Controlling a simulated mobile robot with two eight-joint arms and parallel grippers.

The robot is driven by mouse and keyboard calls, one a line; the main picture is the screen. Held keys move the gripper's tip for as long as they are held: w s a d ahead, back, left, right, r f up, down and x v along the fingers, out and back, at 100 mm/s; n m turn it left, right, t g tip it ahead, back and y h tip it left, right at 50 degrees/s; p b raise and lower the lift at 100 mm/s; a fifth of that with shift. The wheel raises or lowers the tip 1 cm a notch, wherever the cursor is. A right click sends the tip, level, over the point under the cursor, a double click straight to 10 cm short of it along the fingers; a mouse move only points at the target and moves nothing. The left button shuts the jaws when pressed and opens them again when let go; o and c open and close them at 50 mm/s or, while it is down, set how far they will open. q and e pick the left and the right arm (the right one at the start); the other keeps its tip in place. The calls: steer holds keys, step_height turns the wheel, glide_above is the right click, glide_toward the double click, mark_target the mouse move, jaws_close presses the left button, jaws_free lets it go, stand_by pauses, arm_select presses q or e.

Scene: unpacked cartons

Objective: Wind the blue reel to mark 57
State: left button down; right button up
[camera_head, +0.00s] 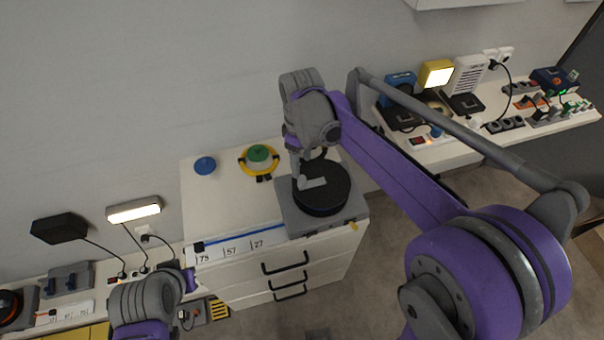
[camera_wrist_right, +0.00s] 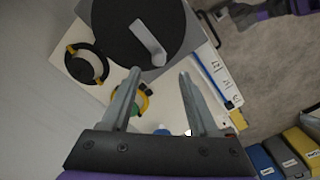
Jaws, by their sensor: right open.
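A dark round drum (camera_head: 322,190) with a grey crank (camera_head: 312,183) sits on a grey square base at the right of the white cabinet top. The drum (camera_wrist_right: 125,25) and crank (camera_wrist_right: 148,42) also show in the right wrist view.
A blue disc (camera_head: 205,165) and a green knob with a yellow ring (camera_head: 260,157) stand behind on the cabinet top. Drawers with black handles (camera_head: 285,263) face front. Lamps, sockets and cables crowd the benches on both sides. The cabinet top's left-middle is clear.

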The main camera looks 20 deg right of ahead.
mark_target(302, 177)
step_height(302, 177, down, 7)
steer(key=shift+d+r, duration=0.1)
steer(key=shift+r, duration=0.05)
jaws_close()
stand_by(0.4)
stand_by(1.1)
